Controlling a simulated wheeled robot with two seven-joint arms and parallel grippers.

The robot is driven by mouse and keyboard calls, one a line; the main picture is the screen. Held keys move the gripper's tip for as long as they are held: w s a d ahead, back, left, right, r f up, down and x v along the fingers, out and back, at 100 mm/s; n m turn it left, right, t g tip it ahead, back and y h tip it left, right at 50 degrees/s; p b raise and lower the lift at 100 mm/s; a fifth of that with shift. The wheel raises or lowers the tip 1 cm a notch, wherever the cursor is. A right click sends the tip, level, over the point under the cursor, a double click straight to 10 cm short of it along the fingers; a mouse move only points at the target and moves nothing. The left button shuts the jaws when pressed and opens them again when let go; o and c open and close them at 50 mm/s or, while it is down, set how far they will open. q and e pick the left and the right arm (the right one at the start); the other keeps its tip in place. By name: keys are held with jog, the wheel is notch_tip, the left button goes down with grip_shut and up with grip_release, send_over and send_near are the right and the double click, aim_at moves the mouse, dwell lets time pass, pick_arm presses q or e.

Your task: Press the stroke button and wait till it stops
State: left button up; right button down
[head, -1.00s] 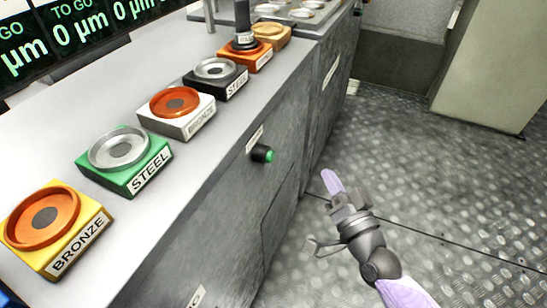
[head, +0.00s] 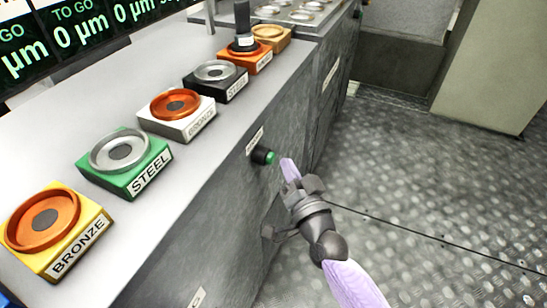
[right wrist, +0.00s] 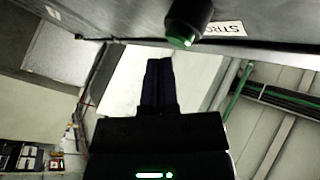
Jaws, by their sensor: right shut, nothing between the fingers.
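The stroke button (head: 264,156) is a black cylinder with a green tip on the grey front of the bench, under a small white label (head: 255,141). In the right wrist view the button (right wrist: 186,24) shows at the top, beside a label (right wrist: 225,29) reading "STRO". My right gripper (head: 287,165) is shut and empty, its fingertips close to the right of the green tip. In the right wrist view the gripper fingers (right wrist: 159,75) point up toward the button, with a gap in the picture between them. My left gripper is not in view.
Coloured blocks labelled bronze or steel, such as the green one (head: 147,178), stand along the bench top (head: 75,120). A display (head: 70,40) is at upper left. The patterned metal floor (head: 420,190) is open to the right.

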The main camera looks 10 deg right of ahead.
dwell(0.4)
dwell(1.3)
jog(key=shift+w+a, duration=0.25)
jog(key=shift+a, duration=0.1)
jog(key=shift+w+a, duration=0.25)
jog(key=shift+a, duration=0.1)
dwell(0.7)
jog(key=shift+a, duration=0.1)
dwell(0.4)
jog(key=shift+s+d, duration=0.5)
jog(key=shift+d, duration=0.3)
